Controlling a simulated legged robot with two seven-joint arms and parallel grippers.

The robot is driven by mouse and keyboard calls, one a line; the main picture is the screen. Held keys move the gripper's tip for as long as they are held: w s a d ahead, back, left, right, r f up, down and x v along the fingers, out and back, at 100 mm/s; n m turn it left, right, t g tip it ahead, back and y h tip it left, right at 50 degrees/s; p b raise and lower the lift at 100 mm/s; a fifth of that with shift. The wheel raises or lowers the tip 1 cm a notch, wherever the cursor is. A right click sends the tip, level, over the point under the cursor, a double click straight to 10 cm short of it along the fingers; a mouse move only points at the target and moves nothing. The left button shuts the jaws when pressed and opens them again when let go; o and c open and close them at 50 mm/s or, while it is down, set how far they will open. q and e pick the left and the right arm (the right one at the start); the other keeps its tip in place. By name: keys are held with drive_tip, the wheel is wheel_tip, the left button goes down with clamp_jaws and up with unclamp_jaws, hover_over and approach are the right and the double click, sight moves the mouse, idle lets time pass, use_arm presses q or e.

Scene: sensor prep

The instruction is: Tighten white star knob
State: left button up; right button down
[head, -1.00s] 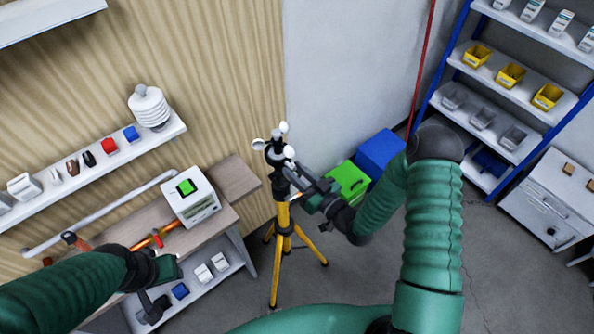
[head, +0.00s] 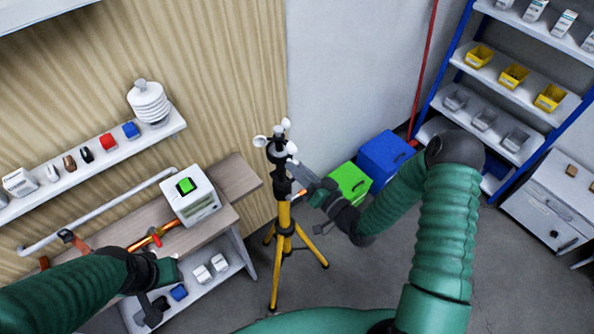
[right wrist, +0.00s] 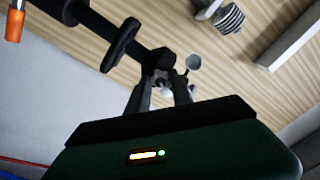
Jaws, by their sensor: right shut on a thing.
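A yellow tripod (head: 284,226) stands in the middle of the head view with a black anemometer with white cups (head: 277,148) on top. My right gripper (head: 293,168) is at the black mount below the cups, coming from the right. In the right wrist view its fingers (right wrist: 161,92) are shut on a small whitish piece, seemingly the white star knob (right wrist: 163,87), beside the black mount (right wrist: 155,60). The knob's shape is mostly hidden by the fingers. My left gripper (head: 165,283) is over the bench's lower left, away from the tripod; its jaws are unclear.
A wooden bench (head: 238,178) with a white box with a green screen (head: 190,195) is left of the tripod. Green (head: 349,182) and blue (head: 385,158) cases stand behind my right gripper. A blue shelf rack (head: 500,95) is far right.

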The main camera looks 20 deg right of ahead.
drive_tip(key=shift+s+f+m+h+b, duration=0.15)
drive_tip(key=shift+m+b, duration=0.15)
drive_tip(key=shift+m, duration=2.8)
drive_tip(key=shift+w+f+m+h+b, duration=0.1)
drive_tip(key=shift+m+b, duration=0.15)
drive_tip(key=shift+m, duration=2.85)
drive_tip(key=shift+s+f+m+h+b, duration=0.15)
drive_tip(key=shift+m+b, duration=0.15)
drive_tip(key=shift+m, duration=2.8)
drive_tip(key=shift+w, duration=0.1)
drive_tip(key=c, duration=1.1)
unclamp_jaws()
drive_tip(key=shift+d, duration=0.1)
drive_tip(key=shift+d+r+t, duration=0.1)
drive_tip(key=shift+r+t, duration=0.05)
drive_tip(key=shift+t, duration=0.15)
